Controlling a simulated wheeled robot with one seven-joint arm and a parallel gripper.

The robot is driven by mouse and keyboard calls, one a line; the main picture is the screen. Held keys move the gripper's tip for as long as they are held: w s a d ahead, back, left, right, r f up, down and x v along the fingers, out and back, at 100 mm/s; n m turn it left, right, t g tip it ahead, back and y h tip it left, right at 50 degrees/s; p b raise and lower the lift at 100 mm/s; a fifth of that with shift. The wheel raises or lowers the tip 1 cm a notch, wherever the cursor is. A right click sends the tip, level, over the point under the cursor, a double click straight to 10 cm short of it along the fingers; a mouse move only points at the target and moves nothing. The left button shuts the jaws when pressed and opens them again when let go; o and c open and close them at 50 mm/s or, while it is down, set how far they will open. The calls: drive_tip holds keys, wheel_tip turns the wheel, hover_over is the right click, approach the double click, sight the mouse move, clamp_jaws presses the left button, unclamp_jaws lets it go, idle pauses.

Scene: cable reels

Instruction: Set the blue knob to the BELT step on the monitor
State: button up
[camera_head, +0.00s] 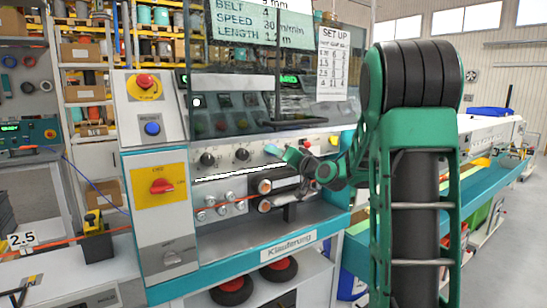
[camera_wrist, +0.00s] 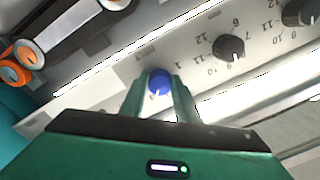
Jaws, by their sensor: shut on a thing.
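The blue knob (camera_wrist: 159,80) sits on the pale machine panel in the wrist view, between the two fingers of my gripper (camera_wrist: 160,98). The fingers are shut on it, one at each side. A small pale mark shows on its lower side; which step it points at is not clear. In the head view my gripper (camera_head: 280,152) reaches the panel from the right and hides the knob. The monitor (camera_head: 240,22) at the top reads BELT 4, SPEED 30 m/min and LENGTH 1.2 m; its top line is cut off.
Black knobs with numbered scales (camera_wrist: 230,47) sit beside the blue knob. Orange-ended rollers (camera_head: 264,186) are below my gripper. A SET UP sheet (camera_head: 332,62) hangs at the right of the monitor. A red emergency button (camera_head: 145,82) and red switch (camera_head: 162,186) are at the left.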

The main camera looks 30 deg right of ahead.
drive_tip(key=shift+f, duration=0.1)
idle(0.3)
drive_tip(key=o, duration=1)
drive_tip(key=shift+o, duration=0.2)
drive_tip(key=s, duration=1)
drive_tip(key=shift+s+d+f, duration=0.15)
drive_tip(key=shift+s+d, duration=0.15)
drive_tip(key=shift+s, duration=0.05)
